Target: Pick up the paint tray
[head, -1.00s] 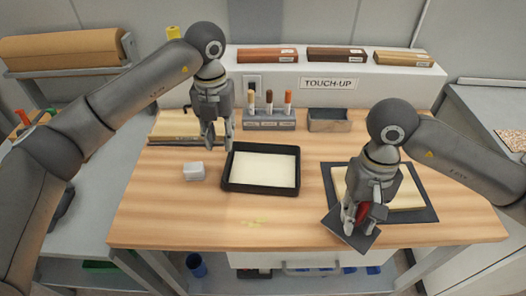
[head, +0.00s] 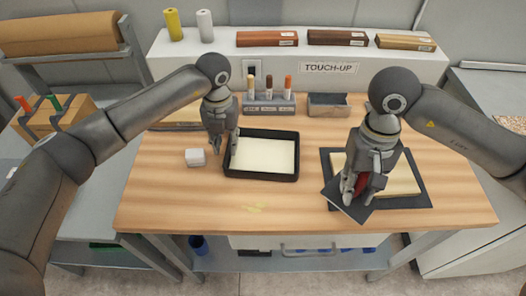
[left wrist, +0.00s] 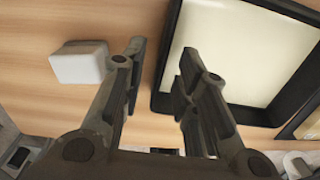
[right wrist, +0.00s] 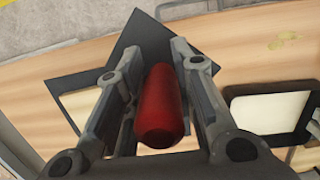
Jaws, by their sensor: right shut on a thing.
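The paint tray (head: 262,175) is a black rectangular tray with a cream floor, lying on the wooden table; it also shows in the left wrist view (left wrist: 163,85). My left gripper (head: 222,148) is open and empty at the tray's left wall. In the left wrist view the left gripper's (left wrist: 160,50) fingers are spread, one over the table and one near the tray's rim; whether they touch it I cannot tell. My right gripper (head: 354,190) is shut on a red handle (right wrist: 160,110) above a dark flat plate (head: 345,203) at the table's right front.
A white block (head: 195,157) lies left of the tray. A dark mat (head: 415,197) with a cream panel (head: 400,178) lies right. Behind stand a marker holder (head: 268,106) and a grey box (head: 328,105). The table's front middle is clear, with a yellowish smear (head: 252,208).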

